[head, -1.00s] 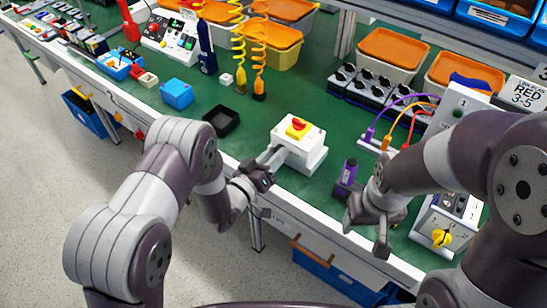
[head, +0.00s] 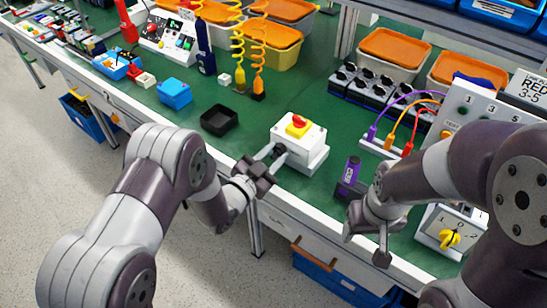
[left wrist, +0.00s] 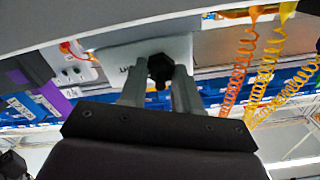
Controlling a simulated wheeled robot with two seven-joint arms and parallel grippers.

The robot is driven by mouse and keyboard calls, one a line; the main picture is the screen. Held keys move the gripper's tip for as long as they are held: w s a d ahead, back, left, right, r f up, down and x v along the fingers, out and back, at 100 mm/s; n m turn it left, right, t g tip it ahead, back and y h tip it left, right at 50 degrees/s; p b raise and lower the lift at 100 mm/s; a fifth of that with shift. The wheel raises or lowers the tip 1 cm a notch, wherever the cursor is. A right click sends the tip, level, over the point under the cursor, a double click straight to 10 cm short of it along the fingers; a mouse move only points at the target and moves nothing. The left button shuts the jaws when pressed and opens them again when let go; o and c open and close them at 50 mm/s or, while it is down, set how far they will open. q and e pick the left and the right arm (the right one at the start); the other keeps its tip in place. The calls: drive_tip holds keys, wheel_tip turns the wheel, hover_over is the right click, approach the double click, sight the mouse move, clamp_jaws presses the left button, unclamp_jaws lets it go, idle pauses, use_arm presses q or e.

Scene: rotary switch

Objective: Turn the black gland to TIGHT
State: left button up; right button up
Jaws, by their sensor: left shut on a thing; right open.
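A white box (head: 297,145) with a red knob on a yellow plate (head: 298,124) on top stands near the bench's front edge. The black gland (left wrist: 158,68) sticks out of the box's front in the left wrist view, with part of a printed word beside it. My left gripper (head: 275,154) has its two fingers on either side of the gland and is shut on it. The left gripper's fingers also show in the left wrist view (left wrist: 160,92). The gland's pointing direction is hard to read. My right gripper (head: 365,243) is open and empty at the front edge on the right.
A black tray (head: 219,120) and a blue box (head: 174,93) lie left of the white box. A purple-and-black object (head: 349,175) stands to its right. A panel with a yellow knob (head: 450,239) is by my right arm. Green bench surface is free behind the box.

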use_arm(q)
drive_tip(key=shift+f+m+b, duration=0.1)
drive_tip(key=shift+m+b, duration=0.2)
drive_tip(key=shift+m, duration=0.5)
drive_tip(key=o, duration=1.1)
drive_tip(key=shift+c, duration=0.2)
drive_tip(key=shift+s+a, duration=0.1)
drive_tip(key=shift+s, duration=0.05)
drive_tip(key=v, duration=1.2)
drive_tip(key=shift+s, duration=0.2)
drive_tip(key=shift+a, duration=0.1)
